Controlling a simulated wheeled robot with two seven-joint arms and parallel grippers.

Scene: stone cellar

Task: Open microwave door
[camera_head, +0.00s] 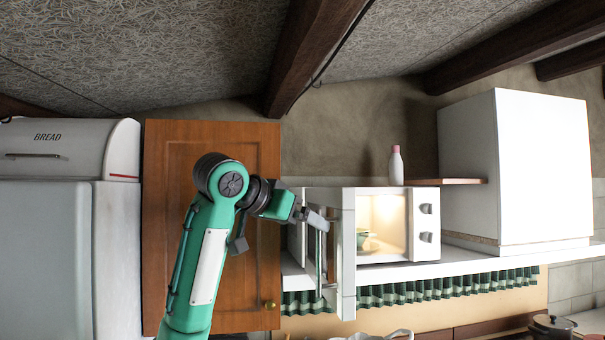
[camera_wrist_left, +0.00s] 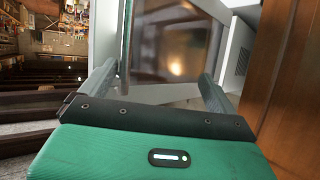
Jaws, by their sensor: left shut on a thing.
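The door's upright metal handle (camera_head: 320,262) is on the door's left side in the head view. My left gripper (camera_head: 317,220) is at the upper part of this handle, shut on it. In the left wrist view the handle (camera_wrist_left: 127,38) runs up beside the left finger of my gripper (camera_wrist_left: 158,85), and the dark door window (camera_wrist_left: 175,45) lies beyond. My right gripper is not in view.
A wooden cupboard door (camera_head: 262,160) stands behind my left arm. A white bottle with a pink cap (camera_head: 396,167) stands above the microwave. A white cabinet (camera_head: 540,165) is at the right, and a green-striped curtain (camera_head: 430,291) hangs under the shelf (camera_head: 450,267). A dark-lidded pot (camera_head: 552,325) is at lower right.

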